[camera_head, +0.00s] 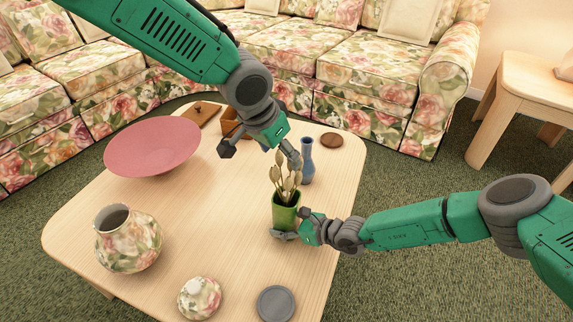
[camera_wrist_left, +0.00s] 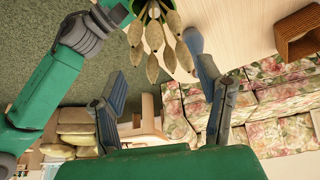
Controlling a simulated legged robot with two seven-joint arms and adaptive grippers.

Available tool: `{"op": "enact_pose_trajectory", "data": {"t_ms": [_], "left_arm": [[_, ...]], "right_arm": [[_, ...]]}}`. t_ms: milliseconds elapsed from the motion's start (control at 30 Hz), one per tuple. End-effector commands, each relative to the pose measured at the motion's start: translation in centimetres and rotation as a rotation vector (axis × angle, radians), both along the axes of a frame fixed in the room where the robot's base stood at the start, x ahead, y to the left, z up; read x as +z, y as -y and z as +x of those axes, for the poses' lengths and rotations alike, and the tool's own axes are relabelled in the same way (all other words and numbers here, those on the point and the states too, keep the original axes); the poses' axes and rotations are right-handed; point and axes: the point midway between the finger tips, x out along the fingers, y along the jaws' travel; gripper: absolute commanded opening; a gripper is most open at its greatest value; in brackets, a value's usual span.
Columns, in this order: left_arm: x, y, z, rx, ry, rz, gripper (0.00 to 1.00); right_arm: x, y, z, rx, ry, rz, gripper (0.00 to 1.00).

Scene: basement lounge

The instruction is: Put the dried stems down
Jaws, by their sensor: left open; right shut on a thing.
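The dried stems (camera_head: 286,180), a bunch of pale beige heads, stand upright in a green cup (camera_head: 286,213) near the table's right side. My right gripper (camera_head: 284,232) is shut on the green cup low down. My left gripper (camera_head: 262,153) is open and empty just above the stems, its fingers spread. In the left wrist view the stem heads (camera_wrist_left: 155,42) show beyond the two spread fingers, with no finger closed on them. The lower stems are hidden inside the cup.
A blue vase (camera_head: 307,160) stands close behind the cup. A pink bowl (camera_head: 152,147), a floral vase (camera_head: 128,240), a floral lid (camera_head: 199,298), a grey disc (camera_head: 276,303), a brown coaster (camera_head: 332,140) and a wooden box (camera_head: 232,123) share the table (camera_head: 205,215). Its middle is clear.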

Motion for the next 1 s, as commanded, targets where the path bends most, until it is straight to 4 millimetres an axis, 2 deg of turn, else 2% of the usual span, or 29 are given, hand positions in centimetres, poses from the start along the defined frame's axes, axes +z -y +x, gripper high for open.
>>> {"op": "enact_pose_trajectory", "data": {"t_ms": [33,200,667,700,767,1000], "left_arm": [[1.0,-0.3,-0.2,0.000,0.002,-0.002,0.61],[2.9,-0.8,-0.8,-0.001,0.001,0.000,0.61],[3.4,-0.9,-1.1,0.000,-0.001,-0.001,0.61],[3.4,-0.9,-1.1,0.000,-0.001,-0.001,0.61],[3.4,-0.9,-1.1,0.000,-0.001,-0.001,0.61],[3.4,-0.9,-1.1,-0.001,0.000,0.000,0.61]], "right_arm": [[-0.2,0.2,0.0,-0.001,-0.002,-0.005,0.18],[-0.2,0.2,0.0,-0.001,-0.002,-0.004,0.18],[-0.2,0.2,0.0,-0.001,-0.002,-0.004,0.18],[-0.2,0.2,0.0,-0.001,-0.002,-0.004,0.63],[-0.2,0.1,0.0,-0.001,-0.002,-0.004,0.81],[-0.1,0.1,0.0,-0.001,0.000,-0.001,0.81]]}}
